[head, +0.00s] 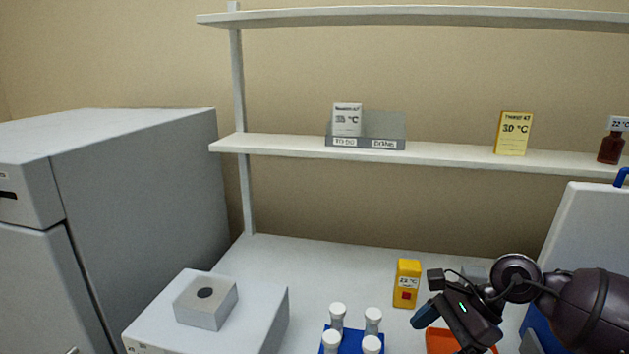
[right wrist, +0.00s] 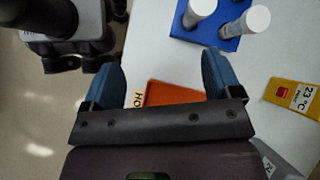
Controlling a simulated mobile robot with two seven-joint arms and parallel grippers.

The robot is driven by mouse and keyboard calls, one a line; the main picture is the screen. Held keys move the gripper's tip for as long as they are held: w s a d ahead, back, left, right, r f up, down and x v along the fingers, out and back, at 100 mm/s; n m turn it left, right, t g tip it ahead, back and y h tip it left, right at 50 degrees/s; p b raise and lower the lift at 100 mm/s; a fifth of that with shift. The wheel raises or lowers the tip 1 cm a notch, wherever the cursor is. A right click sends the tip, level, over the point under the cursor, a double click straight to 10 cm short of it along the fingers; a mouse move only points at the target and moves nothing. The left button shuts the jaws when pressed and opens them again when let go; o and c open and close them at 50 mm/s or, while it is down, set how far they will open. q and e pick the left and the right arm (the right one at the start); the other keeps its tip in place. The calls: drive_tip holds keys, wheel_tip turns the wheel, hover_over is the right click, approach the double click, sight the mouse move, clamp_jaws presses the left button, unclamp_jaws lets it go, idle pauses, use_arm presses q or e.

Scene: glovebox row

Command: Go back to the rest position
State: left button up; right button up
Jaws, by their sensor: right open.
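My right gripper (head: 424,316) reaches in from the right in the head view, above the bench. In the right wrist view its two blue fingers (right wrist: 161,78) are spread apart, with nothing held between them. An orange tray (head: 440,338) lies below the gripper, partly hidden by it. The tray also shows in the right wrist view (right wrist: 172,94), with a label at its edge, partly cut off by the gripper. My left gripper is in neither view.
A blue rack (head: 326,339) with several white-capped tubes and a yellow box (head: 406,284) stand near the gripper. A white device (head: 262,312) and a grey cabinet (head: 140,200) are left. A shelf (head: 440,152) spans the back. A white panel (head: 590,225) stands right.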

drive_tip(key=s+a+r+m+t+y, duration=0.2)
drive_tip(key=a+r+m+t+y, duration=0.35)
drive_tip(key=a+m+y, duration=0.4)
drive_tip(key=w+d+m+t+h, duration=0.1)
drive_tip(key=d+m+t+h, duration=0.3)
drive_tip(key=m+t, duration=0.45)
drive_tip(key=w+d+m+t+h, duration=0.1)
drive_tip(key=d+m+t+h, duration=0.3)
drive_tip(key=m, duration=0.8)
drive_tip(key=s+d+f+m+g+h, duration=0.2)
drive_tip(key=s+d+f+m+h, duration=0.25)
drive_tip(key=m, duration=0.45)
drive_tip(key=s+d+f+m+g+h, duration=0.1)
drive_tip(key=d+f+m+g+h, duration=0.1)
drive_tip(key=d+f+m+h, duration=0.35)
drive_tip(key=s+a+f+m+g, duration=0.1)
drive_tip(key=s+f+m+g, duration=0.45)
drive_tip(key=s, duration=0.35)
drive_tip(key=s+f+m+g, duration=0.5)
drive_tip(key=s+f+m, duration=0.1)
drive_tip(key=s, duration=0.3)
drive_tip(key=w+f+t, duration=0.6)
drive_tip(key=f+t, duration=0.2)
drive_tip(key=f, duration=0.2)
drive_tip(key=shift+w+n, duration=0.4)
